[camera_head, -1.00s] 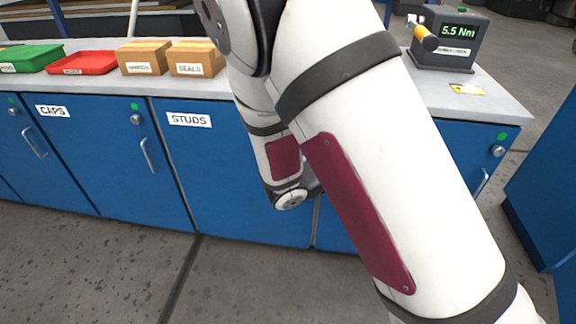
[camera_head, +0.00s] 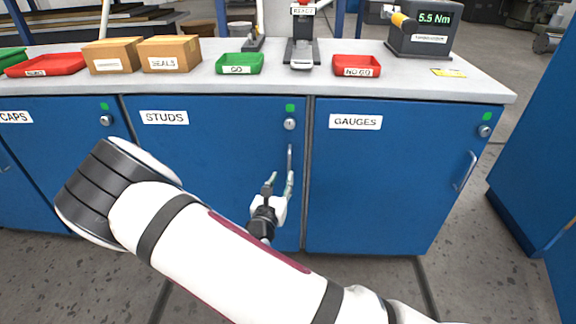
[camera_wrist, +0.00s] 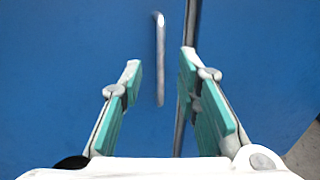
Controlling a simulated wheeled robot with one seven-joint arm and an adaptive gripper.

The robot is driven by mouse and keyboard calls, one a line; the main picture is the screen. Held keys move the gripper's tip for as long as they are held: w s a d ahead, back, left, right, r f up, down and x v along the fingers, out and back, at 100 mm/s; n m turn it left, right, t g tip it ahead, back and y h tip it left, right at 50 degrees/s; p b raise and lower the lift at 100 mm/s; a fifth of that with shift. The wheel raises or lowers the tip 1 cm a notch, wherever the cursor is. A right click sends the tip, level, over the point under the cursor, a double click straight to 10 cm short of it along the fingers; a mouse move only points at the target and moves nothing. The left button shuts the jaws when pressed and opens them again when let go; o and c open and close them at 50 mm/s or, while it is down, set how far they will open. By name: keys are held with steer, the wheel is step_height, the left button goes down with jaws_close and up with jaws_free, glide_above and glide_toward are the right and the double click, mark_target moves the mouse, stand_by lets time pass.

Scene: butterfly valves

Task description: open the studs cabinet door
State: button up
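The blue studs cabinet door (camera_head: 205,150) is shut, with a white STUDS label (camera_head: 164,118) at its upper left. Its vertical metal handle (camera_head: 290,158) is near the right edge, below a lock (camera_head: 290,124) and a green mark. My gripper (camera_head: 281,183) is in front of the door at the handle's lower end. In the wrist view my gripper (camera_wrist: 160,85) is open, its teal finger pads apart. The handle (camera_wrist: 160,58) shows between and beyond the fingers, and nothing is gripped. Whether the fingers reach around the handle is unclear.
The gauges cabinet door (camera_head: 380,185) is shut, just right of the studs door. The caps cabinet (camera_head: 60,140) is on the left. The counter (camera_head: 320,88) above holds trays and boxes. Another blue cabinet (camera_head: 545,150) stands at the right. Open floor lies in front.

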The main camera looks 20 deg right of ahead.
mark_target(289, 163)
steer(key=b+x, duration=0.2)
steer(key=x, duration=0.7)
steer(key=shift+w+d, duration=0.1)
steer(key=shift+d, duration=0.05)
jaws_close()
